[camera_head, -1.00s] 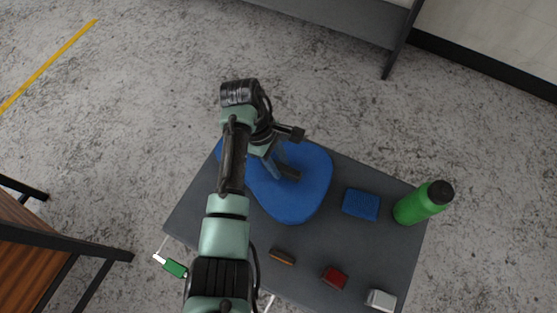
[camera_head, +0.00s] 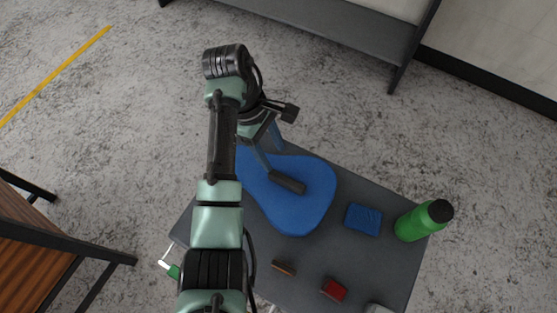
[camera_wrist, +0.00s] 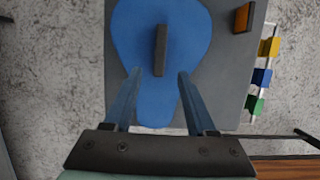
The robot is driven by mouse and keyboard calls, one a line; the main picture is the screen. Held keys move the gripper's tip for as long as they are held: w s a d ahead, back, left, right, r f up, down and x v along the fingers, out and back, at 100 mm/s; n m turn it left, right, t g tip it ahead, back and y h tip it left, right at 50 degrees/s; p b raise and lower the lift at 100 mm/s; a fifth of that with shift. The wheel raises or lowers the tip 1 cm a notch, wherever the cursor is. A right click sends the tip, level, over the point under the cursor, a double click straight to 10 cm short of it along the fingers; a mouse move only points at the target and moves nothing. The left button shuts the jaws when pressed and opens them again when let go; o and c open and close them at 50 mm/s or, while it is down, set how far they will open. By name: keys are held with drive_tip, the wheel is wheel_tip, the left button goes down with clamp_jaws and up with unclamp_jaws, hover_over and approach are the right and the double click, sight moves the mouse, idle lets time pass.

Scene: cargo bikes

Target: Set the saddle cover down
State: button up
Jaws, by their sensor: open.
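The blue saddle cover (camera_head: 300,212) lies flat on the grey tabletop (camera_head: 350,262), at its upper left part in the head view. It has a wide end and a narrower end, and a dark raised bar (camera_head: 287,182) on its top. The cover fills the upper middle of the wrist view (camera_wrist: 135,30), with the bar (camera_wrist: 160,50) along its centre. My gripper (camera_head: 273,160) is open above the cover's narrower end. In the wrist view its two fingers (camera_wrist: 159,73) stand apart on either side of the bar's line, with nothing between them.
A blue block (camera_head: 363,219) and a green bottle (camera_head: 418,222) stand right of the cover. A brown piece (camera_head: 284,268) and a red piece (camera_head: 334,290) lie near the front. A wooden-topped bench (camera_head: 50,250) is at lower left. A grey shelf (camera_head: 330,35) is behind.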

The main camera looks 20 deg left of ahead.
drive_tip(key=shift+p+v, duration=0.35)
drive_tip(key=shift+v, duration=0.65)
drive_tip(key=w+d+r+m+t+y, duration=0.25)
drive_tip(key=w+r+m+t, duration=0.2)
drive_tip(key=w+r, duration=0.45)
drive_tip(key=w+d+r+m+t, duration=0.3)
drive_tip(key=r+t, duration=0.2)
drive_tip(key=r, duration=0.6)
drive_tip(key=w+d+r+m+t, duration=0.2)
drive_tip(key=w+d+r+t, duration=0.3)
drive_tip(key=r, duration=0.7)
drive_tip(key=s+r+m+t, duration=0.2)
drive_tip(key=s+r+t, duration=0.1)
drive_tip(key=r, duration=0.4)
drive_tip(key=s+r+m+t, duration=0.1)
drive_tip(key=s+r+t, duration=0.3)
drive_tip(key=r, duration=0.3)
drive_tip(key=s+d+r+m+t+y, duration=0.1)
drive_tip(key=s+r+m+t, duration=0.2)
drive_tip(key=s+r, duration=1.1)
drive_tip(key=t, duration=0.3)
drive_tip(key=shift+s+d, duration=0.2)
drive_tip(key=shift+d, duration=0.2)
